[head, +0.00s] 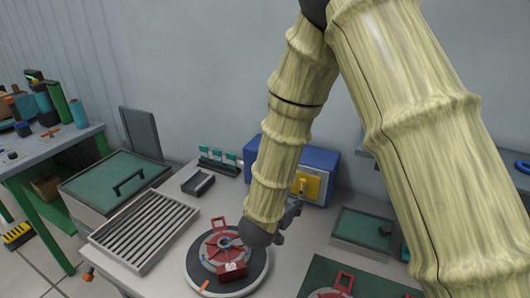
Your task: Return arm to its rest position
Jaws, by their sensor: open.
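My arm comes down from the top of the head view in pale yellow, sleeve-like covers. My gripper (291,222) is the small dark grey part at the arm's lower end, seen partly behind the last cover. It is open, and I see nothing held in it. It is just right of and seemingly above a round dark turntable (257,275) carrying a red hub-like part (208,252) with a handle. My forearm hides part of the turntable's far right side and the bench behind it.
A slatted grey tray (143,231) and a green-lidded box (115,182) stand left. A blue box with a yellow front (306,185) stands behind my gripper. A green-topped box (362,228) is to the right; another red part (330,293) lies at the bottom edge.

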